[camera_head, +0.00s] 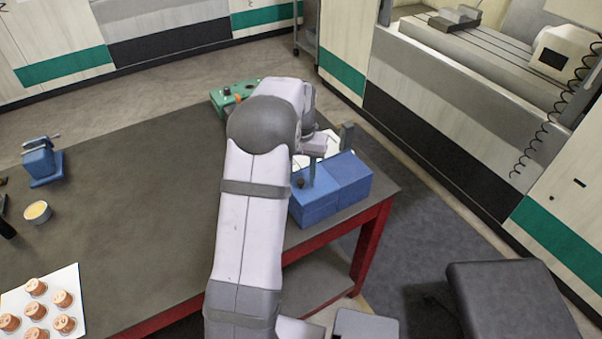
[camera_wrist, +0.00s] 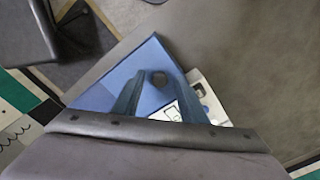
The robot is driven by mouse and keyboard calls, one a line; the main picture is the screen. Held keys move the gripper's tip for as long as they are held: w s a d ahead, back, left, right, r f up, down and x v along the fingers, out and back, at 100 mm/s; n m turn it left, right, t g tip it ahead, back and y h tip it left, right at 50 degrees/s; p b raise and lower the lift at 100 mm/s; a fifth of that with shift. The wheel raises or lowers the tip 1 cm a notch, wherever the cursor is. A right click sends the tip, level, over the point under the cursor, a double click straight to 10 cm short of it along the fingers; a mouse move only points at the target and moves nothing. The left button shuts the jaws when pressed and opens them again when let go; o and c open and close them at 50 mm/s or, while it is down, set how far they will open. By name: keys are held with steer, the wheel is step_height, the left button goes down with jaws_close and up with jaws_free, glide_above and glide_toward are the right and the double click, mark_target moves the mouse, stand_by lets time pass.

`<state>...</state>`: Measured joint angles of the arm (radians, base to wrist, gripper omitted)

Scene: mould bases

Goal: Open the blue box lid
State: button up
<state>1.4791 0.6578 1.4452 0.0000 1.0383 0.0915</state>
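A blue box (camera_head: 345,186) stands near the right corner of the dark table, with its lid closed as far as I can see. A dark round knob (camera_head: 299,182) sits on the lid. My gripper (camera_head: 328,167) is over the box. In the wrist view, its two fingers (camera_wrist: 160,88) are apart, with nothing held between them. The knob (camera_wrist: 158,77) shows between the fingertips, and the blue lid (camera_wrist: 128,75) lies below. I cannot tell whether a finger touches the knob or the lid.
A white printed sheet (camera_head: 327,138) lies behind the box, and a green device (camera_head: 233,96) is farther back. A blue vise-like tool (camera_head: 42,161), a small cup (camera_head: 37,212) and a white board with copper-coloured pieces (camera_head: 45,305) are at left. The table's middle is clear.

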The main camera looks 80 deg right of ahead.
jaws_close()
steer(key=s+d+p, duration=0.2)
steer(key=s+d, duration=0.2)
steer(key=s+d+p, duration=0.2)
steer(key=s+d, duration=0.2)
steer(key=shift+s+d+p, duration=0.2)
steer(key=shift+d+p, duration=0.1)
steer(key=shift+p, duration=0.1)
jaws_free()
step_height(320, 180, up, 7)
steer(key=b, duration=0.2)
steer(key=shift+r+b, duration=0.2)
steer(key=shift+b, duration=0.2)
stand_by(0.4)
